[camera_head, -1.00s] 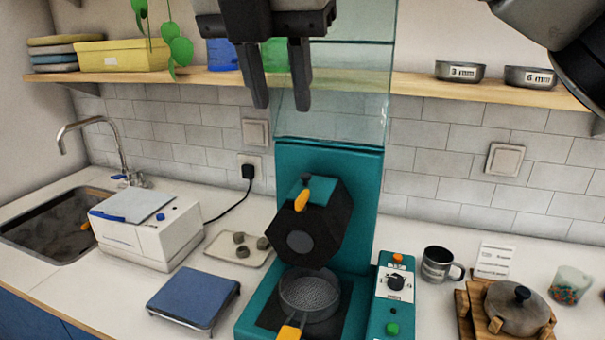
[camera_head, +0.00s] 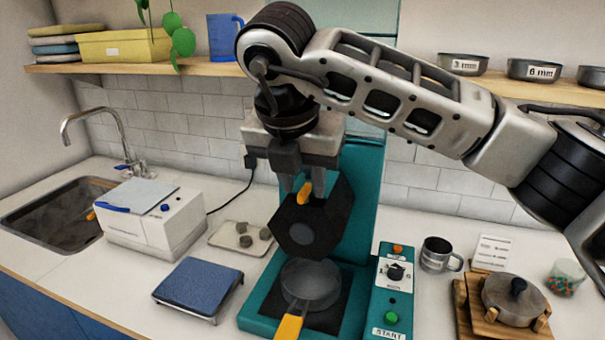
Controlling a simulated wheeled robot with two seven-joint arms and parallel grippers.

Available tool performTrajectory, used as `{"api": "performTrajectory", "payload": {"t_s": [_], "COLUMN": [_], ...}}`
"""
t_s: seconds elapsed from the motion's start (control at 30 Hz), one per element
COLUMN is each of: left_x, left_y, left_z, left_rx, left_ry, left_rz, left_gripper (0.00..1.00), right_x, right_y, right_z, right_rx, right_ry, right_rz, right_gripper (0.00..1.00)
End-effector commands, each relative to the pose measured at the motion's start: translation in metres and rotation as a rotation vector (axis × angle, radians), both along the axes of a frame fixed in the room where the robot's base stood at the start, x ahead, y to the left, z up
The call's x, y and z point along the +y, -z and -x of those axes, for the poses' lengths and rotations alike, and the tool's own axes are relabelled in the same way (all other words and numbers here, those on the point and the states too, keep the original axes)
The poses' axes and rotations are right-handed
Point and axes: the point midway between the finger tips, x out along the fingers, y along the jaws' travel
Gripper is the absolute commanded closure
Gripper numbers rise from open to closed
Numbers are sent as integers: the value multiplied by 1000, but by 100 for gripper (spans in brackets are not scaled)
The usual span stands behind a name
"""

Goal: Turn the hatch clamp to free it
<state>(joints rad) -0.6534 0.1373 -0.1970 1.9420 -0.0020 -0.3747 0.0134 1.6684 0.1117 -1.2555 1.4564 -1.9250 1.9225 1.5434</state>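The hatch clamp is a small orange lever (camera_head: 304,193) on the upper part of a black hexagonal hatch (camera_head: 325,222). The hatch is tilted up on a teal machine (camera_head: 364,215) in the head view. My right gripper (camera_head: 303,186) points down at the clamp, its two fingers on either side of the lever. The fingers look apart; whether they touch the lever is not clear. The hatch's upper part is partly hidden behind the gripper. My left gripper is not in view.
A round pan (camera_head: 311,283) with an orange handle sits below the hatch. A control panel (camera_head: 393,285) stands right of it. A blue-topped stand (camera_head: 198,284), a small tray (camera_head: 232,246) and a white box (camera_head: 155,222) are on the left. A mug (camera_head: 437,255) stands right.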

Motion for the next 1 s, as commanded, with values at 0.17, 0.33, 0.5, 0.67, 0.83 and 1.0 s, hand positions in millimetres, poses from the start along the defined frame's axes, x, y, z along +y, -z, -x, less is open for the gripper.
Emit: {"api": "performTrajectory", "payload": {"t_s": [0.17,0.33,0.5,0.67,0.83,1.0], "left_x": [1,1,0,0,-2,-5], "left_y": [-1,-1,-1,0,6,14], "left_z": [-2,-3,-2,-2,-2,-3], "left_rx": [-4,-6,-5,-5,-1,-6], "left_ry": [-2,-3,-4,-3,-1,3], "left_rz": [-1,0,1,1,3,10], "left_gripper": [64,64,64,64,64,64], "right_x": [0,0,0,0,-1,-2], "right_y": [3,3,3,3,4,6], "right_z": [-1,-1,-1,-1,-1,-1], "right_rx": [0,0,0,0,-1,-1], "right_ry": [-1,-1,0,-4,-35,-119], "right_rz": [-1,-1,0,-1,-1,-1], "right_gripper": [68,74,100,100,100,100]}}
